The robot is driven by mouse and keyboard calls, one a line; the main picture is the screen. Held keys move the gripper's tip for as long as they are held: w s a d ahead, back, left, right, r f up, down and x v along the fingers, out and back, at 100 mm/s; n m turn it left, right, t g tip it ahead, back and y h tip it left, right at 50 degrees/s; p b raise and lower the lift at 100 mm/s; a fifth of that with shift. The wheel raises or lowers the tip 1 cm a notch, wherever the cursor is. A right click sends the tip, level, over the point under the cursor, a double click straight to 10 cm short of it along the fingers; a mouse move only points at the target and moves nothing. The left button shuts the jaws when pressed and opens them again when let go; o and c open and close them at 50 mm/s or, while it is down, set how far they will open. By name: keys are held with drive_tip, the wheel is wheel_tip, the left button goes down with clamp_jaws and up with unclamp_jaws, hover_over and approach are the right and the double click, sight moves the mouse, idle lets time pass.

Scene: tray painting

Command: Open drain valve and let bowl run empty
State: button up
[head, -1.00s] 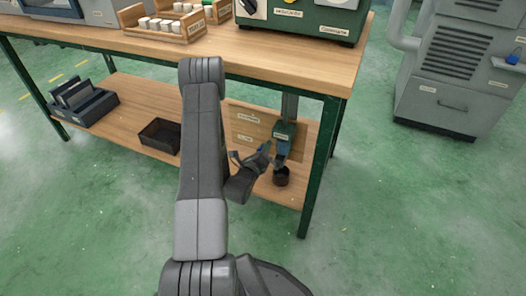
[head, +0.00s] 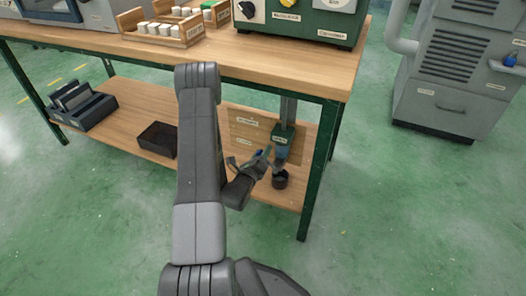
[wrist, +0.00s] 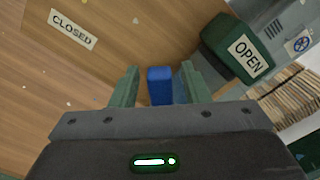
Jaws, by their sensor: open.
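The drain valve shows as a green body (head: 283,137) on a grey pipe under the bench; in the wrist view its green block (wrist: 228,42) carries an OPEN label. Its blue handle (wrist: 160,86) stands between the fingers of my gripper (wrist: 158,84), which is open, with a gap beside the handle on each side. In the head view my gripper (head: 262,158) is beside the valve, at its left. A dark round cup (head: 280,180) stands on the lower shelf below the valve outlet. No bowl is clearly identifiable in these views.
A wooden panel (wrist: 110,50) behind the valve bears a CLOSED label (wrist: 73,29). On the lower shelf (head: 135,92) are a dark open tray (head: 158,139) and a blue-grey rack (head: 82,103). A green bench leg (head: 322,165) stands close to the right of the valve.

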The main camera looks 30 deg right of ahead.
drive_tip(key=p+v, duration=0.1)
drive_tip(key=v, duration=1.1)
drive_tip(key=shift+s+a, duration=0.15)
drive_tip(key=shift+a, duration=0.1)
